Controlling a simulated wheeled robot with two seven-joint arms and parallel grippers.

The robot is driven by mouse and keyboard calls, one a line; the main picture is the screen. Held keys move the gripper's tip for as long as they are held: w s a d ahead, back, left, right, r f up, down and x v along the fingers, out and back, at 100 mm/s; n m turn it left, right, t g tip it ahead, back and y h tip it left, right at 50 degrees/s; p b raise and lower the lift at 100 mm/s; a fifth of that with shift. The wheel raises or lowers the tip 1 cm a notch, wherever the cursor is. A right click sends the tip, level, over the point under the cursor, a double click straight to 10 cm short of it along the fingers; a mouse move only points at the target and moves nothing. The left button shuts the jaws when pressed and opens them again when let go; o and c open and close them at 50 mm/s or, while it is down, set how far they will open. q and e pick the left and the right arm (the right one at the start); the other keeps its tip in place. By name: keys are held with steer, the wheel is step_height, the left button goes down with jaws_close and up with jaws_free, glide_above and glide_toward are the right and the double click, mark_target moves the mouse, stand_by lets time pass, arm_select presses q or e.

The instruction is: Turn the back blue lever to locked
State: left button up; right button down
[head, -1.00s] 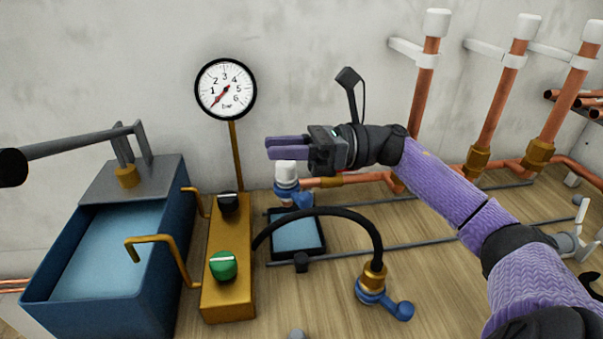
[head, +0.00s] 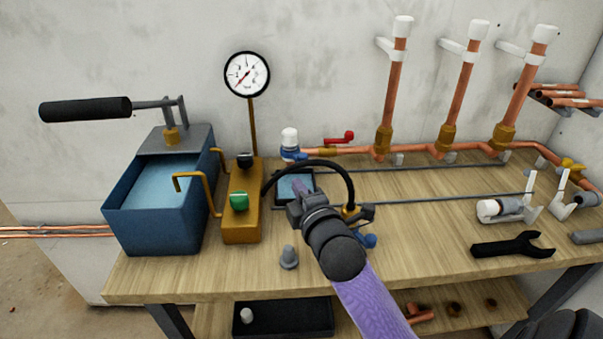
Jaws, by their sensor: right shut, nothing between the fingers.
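The back blue lever (head: 292,155) sits at the left end of the copper pipe, below a white cap (head: 289,138). It is small here, and I cannot tell its exact angle. A front blue lever (head: 369,240) shows beside the black hose's brass fitting, partly behind my right arm. My right gripper (head: 299,189) is shut and empty. It shows in front of the small tray (head: 308,179), nearer to me than the back lever and apart from it. My left gripper is out of view.
A blue tank (head: 155,223) with a black pump handle (head: 86,109) and a brass block (head: 241,225) stand at left. A gauge (head: 247,74) rises behind. The black hose (head: 337,167) arches near my gripper. A black wrench (head: 513,246) lies at right.

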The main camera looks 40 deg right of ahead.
mark_target(305, 158)
steer(key=w+d, duration=0.1)
steer(key=w+d+b, duration=0.1)
steer(key=w, duration=0.1)
steer(key=w+d+b, duration=0.1)
steer(key=w, duration=0.1)
steer(key=shift+d+f, duration=0.2)
steer(key=shift+f, duration=0.05)
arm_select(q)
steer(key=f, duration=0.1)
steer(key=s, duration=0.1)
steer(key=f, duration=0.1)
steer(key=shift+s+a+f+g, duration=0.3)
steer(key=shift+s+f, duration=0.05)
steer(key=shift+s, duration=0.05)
arm_select(e)
steer(key=shift+w+d+r, duration=0.15)
steer(key=shift+w+d, duration=0.2)
steer(key=shift+d, duration=0.15)
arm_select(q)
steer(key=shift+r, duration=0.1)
arm_select(e)
steer(key=shift+d, duration=0.1)
steer(key=shift+s+d+r+p, duration=0.1)
steer(key=shift+d+r+p, duration=0.3)
steer(key=shift+d+p, duration=0.5)
steer(key=shift+a+f, duration=0.1)
steer(key=shift+f, duration=0.1)
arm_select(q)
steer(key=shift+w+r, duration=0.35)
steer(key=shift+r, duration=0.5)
